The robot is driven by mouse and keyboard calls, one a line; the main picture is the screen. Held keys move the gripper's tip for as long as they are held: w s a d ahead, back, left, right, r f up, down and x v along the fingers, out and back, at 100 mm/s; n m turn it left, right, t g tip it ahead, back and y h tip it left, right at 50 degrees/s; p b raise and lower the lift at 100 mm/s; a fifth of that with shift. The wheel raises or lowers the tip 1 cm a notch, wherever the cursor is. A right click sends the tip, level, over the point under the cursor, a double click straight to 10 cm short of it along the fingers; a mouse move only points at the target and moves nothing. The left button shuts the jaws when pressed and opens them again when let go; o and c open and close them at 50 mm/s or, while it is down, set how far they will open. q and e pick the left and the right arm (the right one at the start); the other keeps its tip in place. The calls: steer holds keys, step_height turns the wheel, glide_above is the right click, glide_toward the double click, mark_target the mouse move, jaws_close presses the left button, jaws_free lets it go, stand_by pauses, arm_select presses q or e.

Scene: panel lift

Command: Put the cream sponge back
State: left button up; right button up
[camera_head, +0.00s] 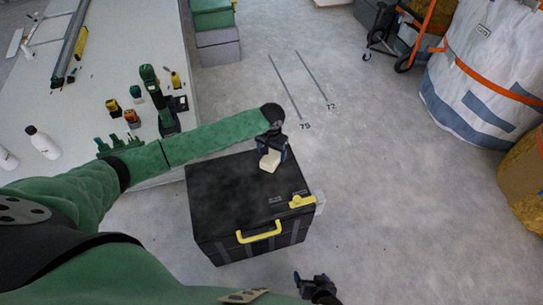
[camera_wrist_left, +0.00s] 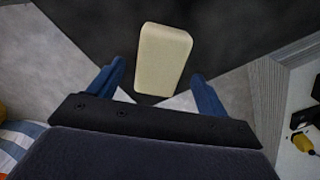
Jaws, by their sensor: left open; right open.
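The cream sponge (camera_head: 270,160) is a small pale block above or on the black lid of a box (camera_head: 225,195) with a yellow handle. In the left wrist view the sponge (camera_wrist_left: 163,58) lies ahead of my left gripper (camera_wrist_left: 158,88), roughly between its two blue fingers. My left gripper (camera_head: 272,150) is open, right at the sponge in the head view; I cannot tell whether the fingers touch it. My right gripper (camera_head: 314,283) is open and empty, low in the head view, over the floor in front of the box.
A white table (camera_head: 110,60) at the left holds a green drill (camera_head: 158,98), white bottles (camera_head: 42,142) and small coloured items. A grey crate (camera_head: 218,46) stands behind. A large white bag (camera_head: 488,75) and a hand truck are at the right. The middle floor is clear.

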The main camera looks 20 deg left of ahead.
mark_target(272, 157)
arm_select(q)
step_height(272, 157, up, 9)
arm_select(e)
steer(key=shift+w+r, duration=0.4)
steer(key=shift+r, duration=0.05)
arm_select(q)
steer(key=shift+f, duration=0.1)
arm_select(e)
steer(key=shift+s, duration=0.1)
